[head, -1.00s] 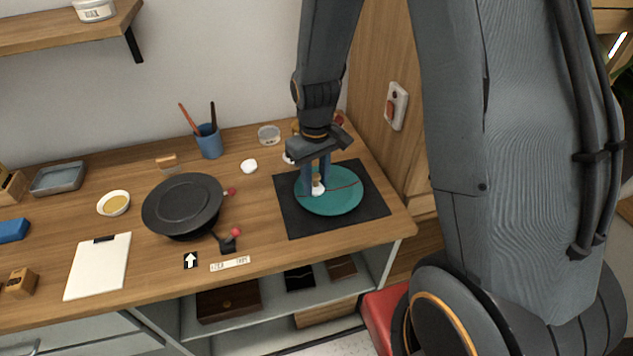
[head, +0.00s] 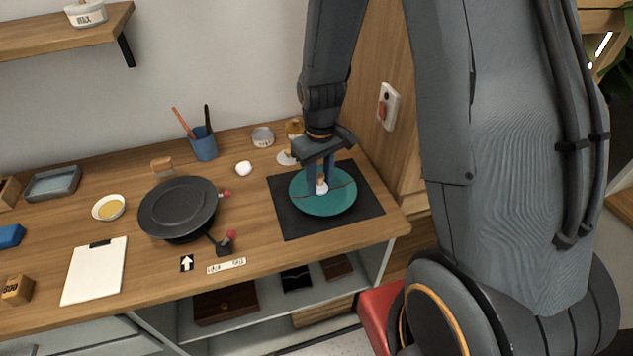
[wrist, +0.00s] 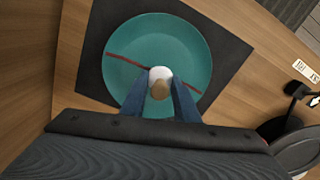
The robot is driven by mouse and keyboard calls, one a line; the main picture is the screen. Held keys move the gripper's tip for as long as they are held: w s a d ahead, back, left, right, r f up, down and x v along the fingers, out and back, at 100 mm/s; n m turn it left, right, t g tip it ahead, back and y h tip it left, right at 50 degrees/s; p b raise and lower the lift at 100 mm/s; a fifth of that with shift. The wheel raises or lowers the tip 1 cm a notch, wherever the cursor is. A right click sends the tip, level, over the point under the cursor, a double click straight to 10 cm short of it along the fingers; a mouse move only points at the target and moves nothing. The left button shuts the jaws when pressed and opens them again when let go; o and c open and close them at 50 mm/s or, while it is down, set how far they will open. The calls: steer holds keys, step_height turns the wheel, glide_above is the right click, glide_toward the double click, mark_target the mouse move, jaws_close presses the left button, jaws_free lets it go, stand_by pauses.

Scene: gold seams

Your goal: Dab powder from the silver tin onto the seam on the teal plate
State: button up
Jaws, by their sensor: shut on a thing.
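The teal plate (head: 342,204) lies on a black mat, with a thin dark red seam (head: 344,186) running across it. My gripper (head: 321,180) is shut on a white dabber (wrist: 160,73) with a tan knob (wrist: 160,90), held between its two blue fingers. The dabber's white pad is over the middle of the plate and covers part of the seam (wrist: 125,60) in the wrist view. I cannot tell whether it touches the plate. The silver tin (head: 263,138) stands at the back of the bench, left of my gripper; its contents are unclear.
The black mat (head: 290,222) lies near the bench's right end. To its left are a white ball (head: 243,168), a dark round pan-like stand (head: 178,207) with red knobs, and a blue cup (head: 203,144) of tools. A gold-coloured jar (head: 294,128) stands behind my gripper.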

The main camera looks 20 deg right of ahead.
mark_target(335, 189)
steer(key=shift+s+d+r+p, duration=0.1)
steer(key=shift+s+d+p, duration=0.3)
steer(key=shift+d, duration=0.35)
steer(key=shift+w+d, duration=0.5)
steer(key=shift+d, duration=0.15)
steer(key=shift+s+d+p, duration=0.3)
steer(key=shift+s+d, duration=0.15)
steer(key=shift+d, duration=0.25)
steer(key=shift+w, duration=0.5)
steer(key=shift+s+a, duration=0.1)
steer(key=shift+s, duration=0.45)
steer(key=shift+w+p, duration=0.2)
steer(key=shift+p, duration=0.15)
steer(key=shift+p, duration=0.3)
